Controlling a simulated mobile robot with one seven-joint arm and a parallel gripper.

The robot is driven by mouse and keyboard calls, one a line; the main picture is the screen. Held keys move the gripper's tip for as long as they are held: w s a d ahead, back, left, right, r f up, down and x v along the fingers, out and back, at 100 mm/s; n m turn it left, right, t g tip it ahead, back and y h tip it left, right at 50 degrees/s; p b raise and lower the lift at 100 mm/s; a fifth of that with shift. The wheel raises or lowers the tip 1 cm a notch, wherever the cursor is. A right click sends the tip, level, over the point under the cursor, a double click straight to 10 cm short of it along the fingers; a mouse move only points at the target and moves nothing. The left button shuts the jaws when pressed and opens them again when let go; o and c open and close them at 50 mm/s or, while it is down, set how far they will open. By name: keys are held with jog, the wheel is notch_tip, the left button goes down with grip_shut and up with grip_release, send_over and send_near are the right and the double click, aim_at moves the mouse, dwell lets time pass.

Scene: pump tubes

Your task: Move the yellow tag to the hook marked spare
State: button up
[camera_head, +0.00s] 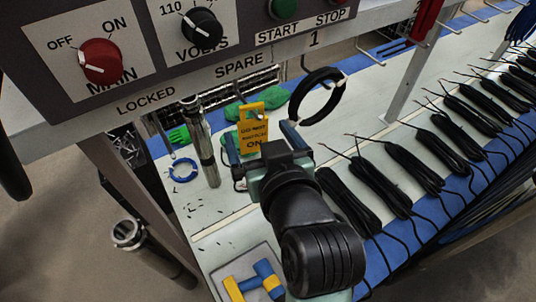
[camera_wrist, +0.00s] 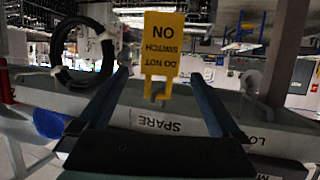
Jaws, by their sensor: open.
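The yellow tag (camera_head: 252,132), printed "do not switch on", hangs upright below the panel's SPARE label (camera_head: 239,65). In the wrist view the yellow tag (camera_wrist: 161,42) appears upside down, with a grey hook end at its hole, near the SPARE label (camera_wrist: 172,125). My gripper (camera_head: 261,138) is open, with its blue fingers on either side of the tag. In the wrist view my gripper (camera_wrist: 160,74) shows a clear gap between each finger and the tag.
A black cable coil (camera_head: 316,96) hangs just right of the tag, below label 1. A metal post (camera_head: 201,143) and a blue ring (camera_head: 183,170) are left. Several black cable bundles (camera_head: 415,166) line the bench. Blue-yellow parts (camera_head: 254,282) lie in a tray nearby.

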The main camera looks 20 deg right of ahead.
jog(key=p+v, duration=0.4)
jog(key=v, duration=0.1)
jog(key=shift+s+r, duration=0.1)
jog(key=shift+s, duration=0.05)
dwell(0.3)
